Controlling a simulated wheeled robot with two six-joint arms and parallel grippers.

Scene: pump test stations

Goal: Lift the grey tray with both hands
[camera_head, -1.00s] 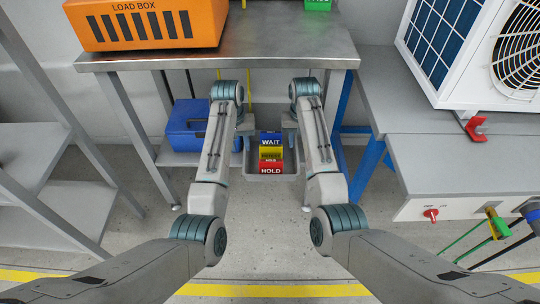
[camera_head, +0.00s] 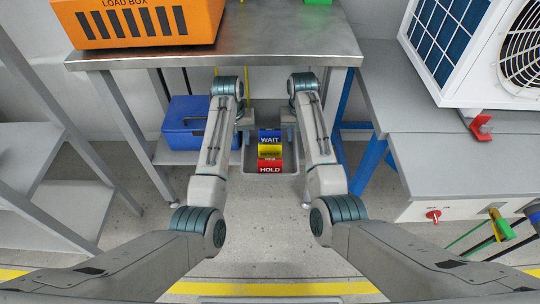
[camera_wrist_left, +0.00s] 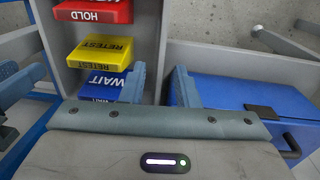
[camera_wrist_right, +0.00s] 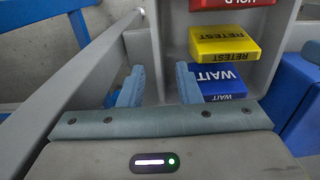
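The grey tray (camera_head: 250,164) stands low, below and in front of the metal table. It holds a blue WAIT block (camera_head: 270,138), a yellow RETEST block (camera_head: 270,152) and a red HOLD block (camera_head: 270,167) in a row. My left gripper (camera_head: 245,127) is at the tray's left side. In the left wrist view its fingers (camera_wrist_left: 158,88) are apart, with the tray wall (camera_wrist_left: 150,40) between them. My right gripper (camera_head: 289,127) is at the right side. In the right wrist view its fingers (camera_wrist_right: 158,88) are apart around the opposite wall (camera_wrist_right: 156,45). Finger contact is unclear.
The metal table (camera_head: 290,48) with an orange load box (camera_head: 140,22) overhangs behind. A blue case (camera_head: 195,125) sits on a low shelf left of the tray. Blue legs (camera_head: 367,165) and a grey bench stand at right. The floor in front is clear.

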